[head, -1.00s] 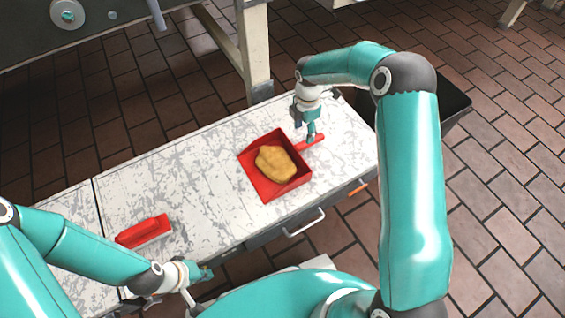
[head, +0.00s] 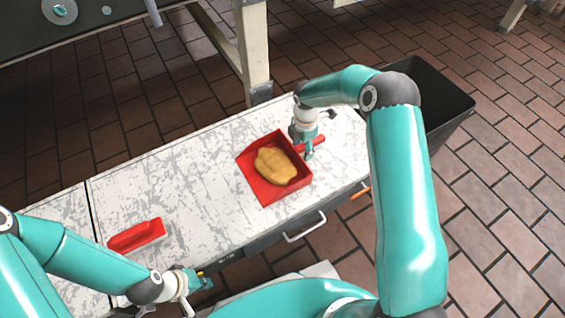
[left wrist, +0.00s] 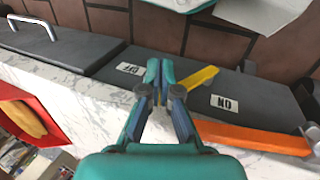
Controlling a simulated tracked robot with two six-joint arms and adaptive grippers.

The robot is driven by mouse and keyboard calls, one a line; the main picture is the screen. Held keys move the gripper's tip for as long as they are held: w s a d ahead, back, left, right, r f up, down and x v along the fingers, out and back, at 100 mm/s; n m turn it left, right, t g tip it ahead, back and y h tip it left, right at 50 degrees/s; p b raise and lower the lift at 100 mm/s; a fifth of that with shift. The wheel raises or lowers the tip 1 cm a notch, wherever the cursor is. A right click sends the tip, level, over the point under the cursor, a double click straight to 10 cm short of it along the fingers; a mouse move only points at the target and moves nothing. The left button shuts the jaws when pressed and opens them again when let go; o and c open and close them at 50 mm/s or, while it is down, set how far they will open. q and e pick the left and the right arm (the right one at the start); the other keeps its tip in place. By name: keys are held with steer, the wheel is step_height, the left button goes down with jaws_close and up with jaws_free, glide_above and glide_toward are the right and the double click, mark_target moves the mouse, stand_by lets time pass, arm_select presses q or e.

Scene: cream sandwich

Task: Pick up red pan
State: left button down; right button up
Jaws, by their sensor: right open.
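The red pan (head: 262,192) is a square tray on the white worktop. A lumpy yellow-brown mass (head: 275,167) lies in it. Its red handle (head: 319,140) points to the upper right. My right gripper (head: 308,152) is open, low at the handle beside the pan; whether its fingers straddle the handle is hidden. My left gripper (head: 207,281) is off the worktop's front edge, far from the pan. In the left wrist view its fingertips (left wrist: 160,72) are together with nothing between them. Part of the pan (left wrist: 40,110) shows at the left there.
A red scraper-like tool (head: 136,235) lies on the worktop (head: 185,180) at the left. A dark bin (head: 430,95) stands beyond the right end. A metal drawer handle (head: 305,228) and an orange lever (head: 360,191) stick out at the front. The worktop's middle is clear.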

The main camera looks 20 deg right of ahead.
jaws_close()
